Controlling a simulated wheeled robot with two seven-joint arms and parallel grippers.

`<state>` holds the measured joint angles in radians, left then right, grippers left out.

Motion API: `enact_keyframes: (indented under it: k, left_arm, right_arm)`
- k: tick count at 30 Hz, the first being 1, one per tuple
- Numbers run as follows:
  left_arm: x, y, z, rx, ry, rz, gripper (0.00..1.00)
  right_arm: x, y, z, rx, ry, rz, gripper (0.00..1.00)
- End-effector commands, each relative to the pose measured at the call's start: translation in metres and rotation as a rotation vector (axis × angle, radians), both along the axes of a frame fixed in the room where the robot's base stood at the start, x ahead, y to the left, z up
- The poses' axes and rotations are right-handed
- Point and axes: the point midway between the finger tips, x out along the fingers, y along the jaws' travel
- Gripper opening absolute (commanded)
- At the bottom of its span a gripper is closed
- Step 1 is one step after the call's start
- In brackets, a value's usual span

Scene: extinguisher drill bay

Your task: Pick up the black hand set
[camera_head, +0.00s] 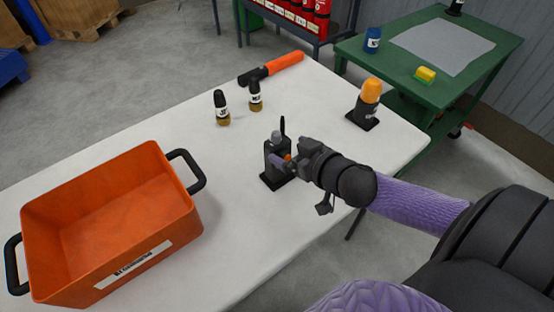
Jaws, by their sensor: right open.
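The black hand set (270,149) stands upright on a small black base (269,181) in the middle of the white table. It has a thin aerial and a grey knob on top. My right gripper (286,162) reaches in from the right and is open at the hand set's right side. Its fingers overlap the hand set in the picture, and a small orange spot shows there. Whether they touch it I cannot tell. My left gripper is not in view.
An orange crate (185,222) with black handles stands at the left of the white table (330,95). Two small dark bottles (221,108), an orange-handled tool (283,63) and an orange-topped black item (365,108) stand or lie farther back. A green table (500,48) is beyond.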

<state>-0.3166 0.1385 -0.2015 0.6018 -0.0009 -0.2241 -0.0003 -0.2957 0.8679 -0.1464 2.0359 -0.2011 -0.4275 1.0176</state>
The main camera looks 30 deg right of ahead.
Motion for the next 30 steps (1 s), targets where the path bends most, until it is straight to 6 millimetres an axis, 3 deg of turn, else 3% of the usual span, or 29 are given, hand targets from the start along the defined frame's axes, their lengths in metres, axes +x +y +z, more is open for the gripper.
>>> enact_keyframes:
  k: [3,7,16,30]
  left_arm:
    - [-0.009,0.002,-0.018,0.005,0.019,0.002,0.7]
    - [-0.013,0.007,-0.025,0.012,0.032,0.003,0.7]
    - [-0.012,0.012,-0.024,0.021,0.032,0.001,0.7]
    - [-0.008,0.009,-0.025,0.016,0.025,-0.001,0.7]
  right_arm:
    - [0.02,0.003,-0.014,-0.004,-0.003,0.001,1.0]
    - [0.038,0.005,-0.021,-0.003,0.0,-0.001,1.0]
    - [0.044,0.006,-0.02,-0.002,0.002,0.0,0.98]
    - [0.044,0.007,-0.02,-0.001,0.002,-0.001,0.0]
